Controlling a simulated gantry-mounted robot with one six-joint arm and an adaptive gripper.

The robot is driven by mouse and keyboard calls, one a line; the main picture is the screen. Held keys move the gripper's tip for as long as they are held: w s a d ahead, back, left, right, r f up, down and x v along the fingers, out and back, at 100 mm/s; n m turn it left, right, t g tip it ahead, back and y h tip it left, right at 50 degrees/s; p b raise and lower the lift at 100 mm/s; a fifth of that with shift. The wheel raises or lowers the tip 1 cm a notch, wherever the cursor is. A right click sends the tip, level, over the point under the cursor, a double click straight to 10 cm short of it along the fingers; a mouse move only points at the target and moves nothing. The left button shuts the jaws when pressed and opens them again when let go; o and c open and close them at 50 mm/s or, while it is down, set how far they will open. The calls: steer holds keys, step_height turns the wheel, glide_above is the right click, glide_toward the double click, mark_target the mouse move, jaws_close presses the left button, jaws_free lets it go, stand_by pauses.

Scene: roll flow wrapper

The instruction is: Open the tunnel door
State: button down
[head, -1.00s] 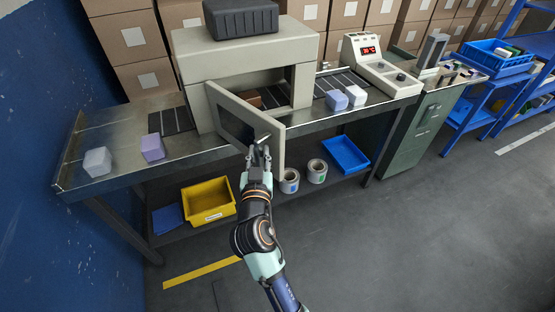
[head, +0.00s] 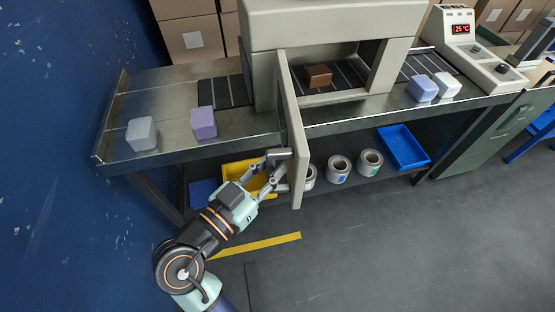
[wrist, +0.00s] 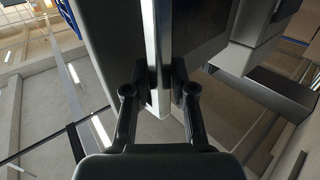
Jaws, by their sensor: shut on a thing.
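The tunnel door (head: 293,128) is a beige panel hinged at the left of the tunnel opening. It stands swung out towards the front, seen nearly edge-on in the head view. My gripper (head: 278,165) is at the door's left face, low near its outer edge. In the wrist view my gripper (wrist: 160,92) has its two fingers at a pale upright bar (wrist: 158,50), shut on what looks like the door's handle. The handle itself is mostly hidden by the fingers in the head view. The tunnel (head: 335,22) is open, and a brown block (head: 318,76) lies on the belt inside.
Two pale blocks stand on the left table (head: 165,105). Two more blocks (head: 422,88) are right of the tunnel, near the control box (head: 470,50). Below are a yellow bin (head: 235,172), white rolls (head: 339,169) and a blue tray (head: 404,147).

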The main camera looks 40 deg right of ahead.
steer(key=shift+f, duration=0.25)
steer(key=c, duration=1.4)
jaws_free()
steer(key=o, duration=0.3)
steer(key=shift+w+d+r, duration=0.1)
steer(key=shift+d, duration=0.05)
steer(key=v, duration=1.2)
steer(key=shift+r, duration=0.1)
